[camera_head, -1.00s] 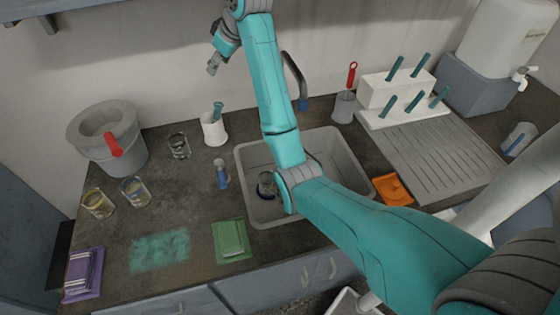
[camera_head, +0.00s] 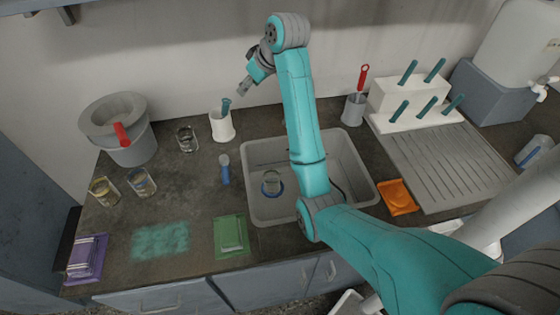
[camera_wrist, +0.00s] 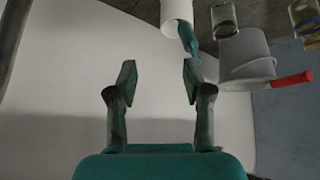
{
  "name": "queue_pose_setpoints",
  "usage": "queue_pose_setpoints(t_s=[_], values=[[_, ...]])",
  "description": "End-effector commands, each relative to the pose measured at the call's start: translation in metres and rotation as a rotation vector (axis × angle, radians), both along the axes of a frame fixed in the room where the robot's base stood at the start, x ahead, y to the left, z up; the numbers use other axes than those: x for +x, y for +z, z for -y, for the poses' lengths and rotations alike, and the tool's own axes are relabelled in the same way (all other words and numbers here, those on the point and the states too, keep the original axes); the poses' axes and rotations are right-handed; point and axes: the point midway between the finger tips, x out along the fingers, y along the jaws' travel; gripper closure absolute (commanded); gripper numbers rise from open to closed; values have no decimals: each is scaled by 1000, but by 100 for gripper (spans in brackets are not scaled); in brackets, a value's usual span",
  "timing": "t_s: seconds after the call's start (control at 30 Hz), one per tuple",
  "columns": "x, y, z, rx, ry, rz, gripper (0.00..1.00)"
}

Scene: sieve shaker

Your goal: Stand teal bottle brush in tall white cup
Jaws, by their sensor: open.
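The tall white cup (camera_head: 222,127) stands on the counter left of the sink, near the back wall. The teal bottle brush (camera_head: 226,104) is in it, with its teal end sticking out above the rim. In the wrist view the cup (camera_wrist: 175,12) and the brush (camera_wrist: 188,40) show at the top, beyond my fingers. My gripper (camera_head: 243,88) is above and a little right of the cup, apart from the brush. In the wrist view my gripper (camera_wrist: 157,82) is open, with nothing between its fingers. The brush's lower part is hidden inside the cup.
A sink (camera_head: 262,205) holds a glass (camera_head: 271,183). A grey bucket (camera_head: 137,150) with a red handle, several glasses and a blue-handled item (camera_head: 225,170) stand to the left. A grey cup (camera_head: 352,110) and white rack (camera_head: 405,97) stand right.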

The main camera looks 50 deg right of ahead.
Motion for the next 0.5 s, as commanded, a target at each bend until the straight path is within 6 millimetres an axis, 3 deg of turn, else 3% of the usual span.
queue_pose_setpoints(t_s=[0.5], values=[[-76,-59,0,78,-128,1,50]])
